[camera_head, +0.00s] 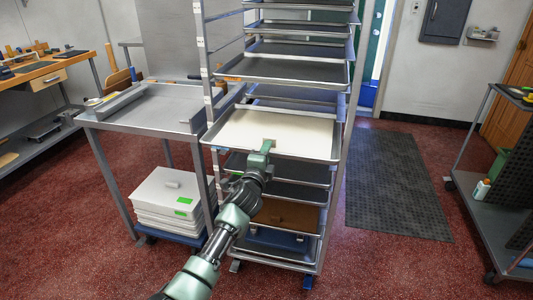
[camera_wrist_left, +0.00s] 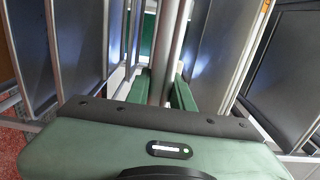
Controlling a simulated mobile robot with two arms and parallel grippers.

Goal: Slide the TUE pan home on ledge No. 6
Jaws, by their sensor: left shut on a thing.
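A wide metal pan (camera_head: 226,147) with a pale cream sheet or filling (camera_head: 275,130) sits level in the tall rack, its front end standing out past the pans below. No TUE mark or ledge number is readable on it. My left gripper (camera_head: 265,147) is shut on the middle of its front rim. In the left wrist view the green fingers (camera_wrist_left: 165,90) close around a narrow grey edge (camera_wrist_left: 169,50). The pan's back end and its ledge contact are hidden. My right gripper is in neither view.
The rack (camera_head: 204,60) holds several dark pans above and below. A metal table (camera_head: 150,110) stands close at its left, with white lidded boxes (camera_head: 165,195) underneath. A dark floor mat (camera_head: 390,180) and a cart (camera_head: 490,200) are at the right.

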